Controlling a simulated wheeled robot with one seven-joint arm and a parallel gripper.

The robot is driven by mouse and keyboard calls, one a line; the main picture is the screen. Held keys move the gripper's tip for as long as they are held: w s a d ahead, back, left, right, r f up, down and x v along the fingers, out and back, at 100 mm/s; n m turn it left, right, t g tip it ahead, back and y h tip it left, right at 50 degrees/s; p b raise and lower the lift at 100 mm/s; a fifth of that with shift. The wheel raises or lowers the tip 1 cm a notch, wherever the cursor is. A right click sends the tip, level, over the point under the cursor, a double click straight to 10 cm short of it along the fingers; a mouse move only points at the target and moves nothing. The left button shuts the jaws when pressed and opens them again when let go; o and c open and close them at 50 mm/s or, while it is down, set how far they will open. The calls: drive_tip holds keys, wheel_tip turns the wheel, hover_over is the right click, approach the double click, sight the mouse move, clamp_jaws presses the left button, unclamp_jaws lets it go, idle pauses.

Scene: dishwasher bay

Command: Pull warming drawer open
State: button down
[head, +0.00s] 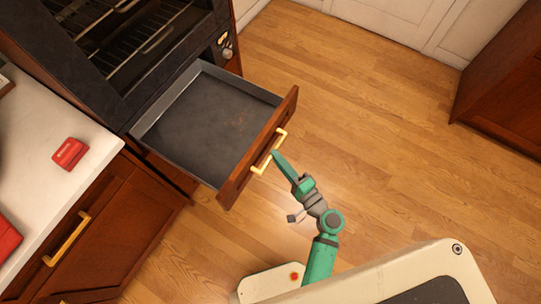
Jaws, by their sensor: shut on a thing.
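The warming drawer (205,124) is pulled well out from under the oven in the head view. Its grey metal tray is empty apart from a few brownish marks on its floor. Its wooden front (234,183) carries a yellow bar handle (262,163). My gripper (275,155) is at the middle of this handle, shut on it, at the end of my green arm. The fingertips are small in the picture and partly merge with the handle.
The dark oven (130,45) with wire racks stands above the drawer. A white counter (90,135) with a red object (70,153) is at left, over a wooden cabinet with another yellow handle (67,239). The wooden floor (370,130) to the right is clear.

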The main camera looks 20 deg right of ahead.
drive_tip(key=c, duration=1.8)
unclamp_jaws()
drive_tip(key=shift+o, duration=0.2)
drive_tip(key=v, duration=1)
drive_tip(key=shift+s+d, duration=0.2)
drive_tip(key=shift+s, duration=0.15)
